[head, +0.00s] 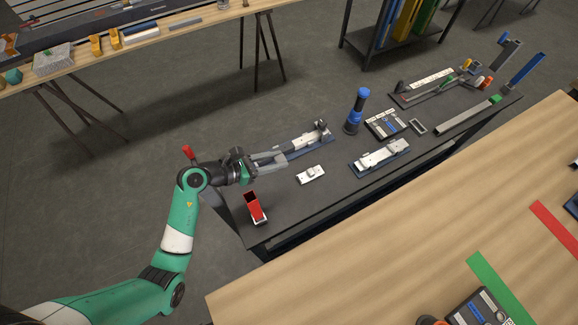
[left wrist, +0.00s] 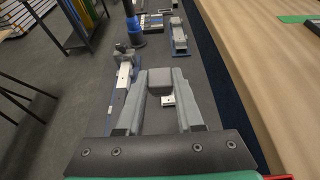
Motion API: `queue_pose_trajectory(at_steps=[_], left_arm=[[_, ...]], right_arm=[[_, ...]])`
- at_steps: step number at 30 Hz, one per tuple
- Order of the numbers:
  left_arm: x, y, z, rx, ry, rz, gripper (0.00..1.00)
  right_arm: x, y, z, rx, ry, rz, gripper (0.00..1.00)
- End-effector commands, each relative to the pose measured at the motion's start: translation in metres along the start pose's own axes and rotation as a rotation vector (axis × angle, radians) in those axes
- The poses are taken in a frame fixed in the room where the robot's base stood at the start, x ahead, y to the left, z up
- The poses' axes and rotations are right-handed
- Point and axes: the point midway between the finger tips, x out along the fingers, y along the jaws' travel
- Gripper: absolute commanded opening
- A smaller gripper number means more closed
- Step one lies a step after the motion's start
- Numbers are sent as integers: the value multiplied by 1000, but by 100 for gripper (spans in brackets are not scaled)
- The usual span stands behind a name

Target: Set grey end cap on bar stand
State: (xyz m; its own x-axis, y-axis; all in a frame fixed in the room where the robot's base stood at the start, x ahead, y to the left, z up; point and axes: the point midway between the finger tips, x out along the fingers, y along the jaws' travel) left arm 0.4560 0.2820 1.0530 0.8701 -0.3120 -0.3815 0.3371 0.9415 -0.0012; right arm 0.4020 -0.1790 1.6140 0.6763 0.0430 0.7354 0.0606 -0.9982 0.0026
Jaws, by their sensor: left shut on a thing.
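My left gripper (head: 279,160) is shut on a grey block, the end cap (left wrist: 160,82), held between its fingertips above the dark table. The near stand, with a blue base and a pale bar (head: 312,138), lies just beyond the fingertips in the head view. In the left wrist view the stand (left wrist: 123,76) shows to the left of the held cap, with a grey piece at its far end. The cap looks apart from the bar in the left wrist view. A second blue-based stand with a pale bar (head: 380,156) lies farther right. My right gripper is not in view.
A small white part (head: 311,174) lies on the table near the gripper. A red holder (head: 255,208) stands at the near left corner. A blue and black cylinder (head: 356,111) stands upright beyond the stands, beside a dark box (head: 387,124). A wooden table (head: 420,240) is at the right.

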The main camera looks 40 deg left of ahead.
Motion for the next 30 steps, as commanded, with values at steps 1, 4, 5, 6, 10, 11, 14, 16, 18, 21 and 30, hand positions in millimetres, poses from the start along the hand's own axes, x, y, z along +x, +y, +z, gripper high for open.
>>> queue_pose_trajectory(at_steps=[1, 4, 5, 6, 10, 11, 14, 16, 18, 21, 30], left_arm=[[7, -1, -18, -6, 5, -2, 0], [19, 0, -49, -6, 5, -1, 0], [23, 0, -58, -6, 5, -1, 0], [28, 0, -70, -6, 5, -1, 0], [42, 0, -102, -4, 4, -1, 0], [44, 0, -107, -4, 3, -1, 0], [48, 0, -118, -1, 3, 0, 0], [49, 0, -120, -1, 2, 0, 0], [49, 0, -119, -1, 1, 0, 0], [52, 0, -126, -2, 2, 0, 0], [64, 0, -154, 0, 2, 1, 0]], right_arm=[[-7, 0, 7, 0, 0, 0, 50], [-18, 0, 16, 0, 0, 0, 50], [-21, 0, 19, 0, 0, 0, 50], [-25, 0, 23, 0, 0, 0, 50], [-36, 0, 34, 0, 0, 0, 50], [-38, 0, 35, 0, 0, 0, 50], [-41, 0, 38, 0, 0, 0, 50], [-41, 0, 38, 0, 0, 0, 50], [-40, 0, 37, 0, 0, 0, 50], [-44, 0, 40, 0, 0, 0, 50], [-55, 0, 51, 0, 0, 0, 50]])
